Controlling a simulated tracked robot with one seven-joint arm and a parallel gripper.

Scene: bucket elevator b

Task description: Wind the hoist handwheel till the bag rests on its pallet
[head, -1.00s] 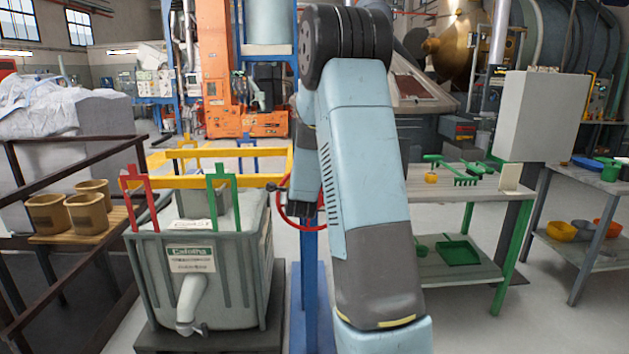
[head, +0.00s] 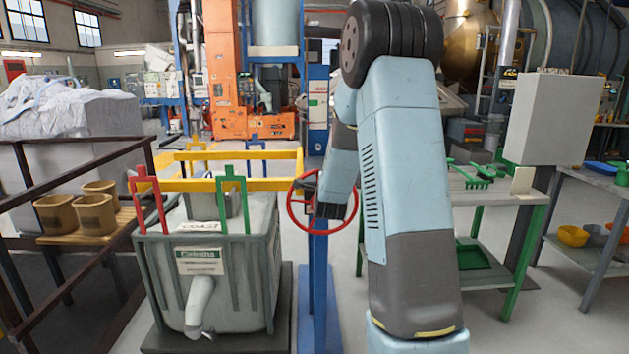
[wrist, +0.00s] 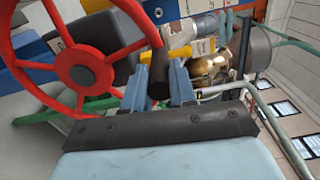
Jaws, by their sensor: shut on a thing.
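The red handwheel (head: 291,212) stands on a blue post (head: 319,280) and also shows at left in the wrist view (wrist: 128,47). My gripper (wrist: 160,92) is shut on the wheel's dark handle (wrist: 158,72), with one blue finger on each side. In the head view, my gripper (head: 326,208) is in front of the wheel, partly hiding it. The grey-green bag (head: 255,275), with a label and a white spout, is under the yellow frame (head: 240,184), upright over the dark pallet (head: 160,340). I cannot tell whether its base touches the pallet.
A brown railing (head: 75,140) and tan pots (head: 93,213) are at left. A tool table (head: 500,196) and a grey box (head: 553,118) are at right.

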